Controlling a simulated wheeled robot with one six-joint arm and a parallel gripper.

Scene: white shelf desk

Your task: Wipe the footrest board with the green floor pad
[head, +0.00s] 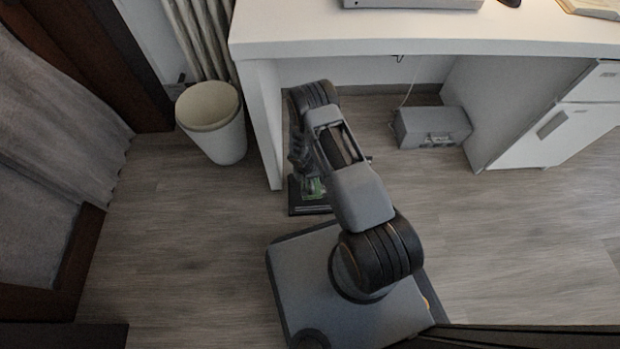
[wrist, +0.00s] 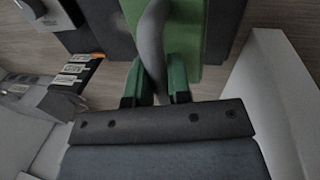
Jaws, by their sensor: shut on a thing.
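The green floor pad (wrist: 191,35) has a grey curved handle (wrist: 151,40). My gripper (wrist: 157,82) is shut on that handle, between its two green-tipped fingers. The dark footrest board (head: 309,210) lies on the floor beside the left desk leg. In the wrist view, dark surface of the board (wrist: 223,30) shows beside the pad. The pad also shows as a small green patch over the board in the head view (head: 316,186), partly hidden by my arm. I cannot tell whether the pad touches the board.
The white desk (head: 430,32) stands above, with its left leg (head: 265,120) close to my gripper. A white bin (head: 225,145) stands left of that leg. A grey box (head: 432,127) and a white cabinet (head: 540,135) stand to the right. Floor between is clear.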

